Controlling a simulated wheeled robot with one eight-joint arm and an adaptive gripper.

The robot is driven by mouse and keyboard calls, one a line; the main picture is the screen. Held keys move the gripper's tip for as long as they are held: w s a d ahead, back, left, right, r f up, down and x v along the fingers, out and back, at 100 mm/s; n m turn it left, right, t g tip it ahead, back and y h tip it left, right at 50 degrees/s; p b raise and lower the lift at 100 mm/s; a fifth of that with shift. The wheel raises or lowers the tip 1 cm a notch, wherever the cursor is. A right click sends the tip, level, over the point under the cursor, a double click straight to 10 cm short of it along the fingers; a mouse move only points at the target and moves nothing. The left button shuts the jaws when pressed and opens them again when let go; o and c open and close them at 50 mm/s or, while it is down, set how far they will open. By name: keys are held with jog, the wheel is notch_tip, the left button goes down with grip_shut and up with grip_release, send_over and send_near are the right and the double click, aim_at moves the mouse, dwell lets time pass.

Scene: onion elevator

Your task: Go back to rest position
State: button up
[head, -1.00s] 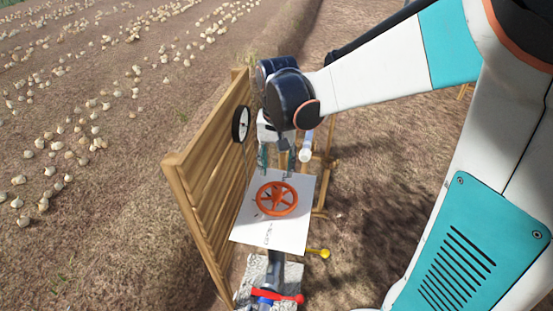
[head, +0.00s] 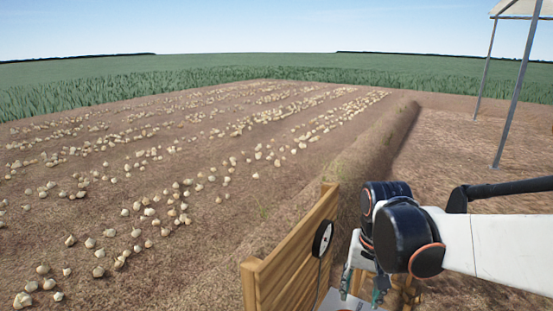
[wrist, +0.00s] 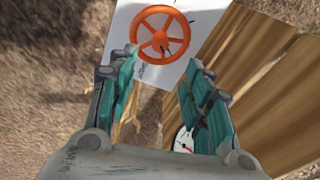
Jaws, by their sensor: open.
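My gripper (wrist: 160,85) is open and empty in the wrist view, with its two teal-padded fingers spread apart. It also shows in the head view (head: 362,296) at the bottom, right of the wooden panel. Beyond the fingertips, an orange handwheel (wrist: 160,33) is mounted on a white board (wrist: 205,15). The fingers appear apart from the wheel. In the head view the wheel is almost wholly cut off by the bottom edge.
A wooden plank panel (head: 297,262) stands close left of my gripper, with a round gauge (head: 322,238) on it. A field strewn with onions (head: 170,215) spreads to the left. Metal posts of a canopy (head: 514,95) stand at the back right.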

jog(key=s+r+n+t, duration=0.4)
jog(key=s+r+t, duration=0.1)
jog(key=s, duration=0.6)
jog(key=shift+t, duration=0.5)
jog(key=shift+s, duration=0.1)
dwell(3.7)
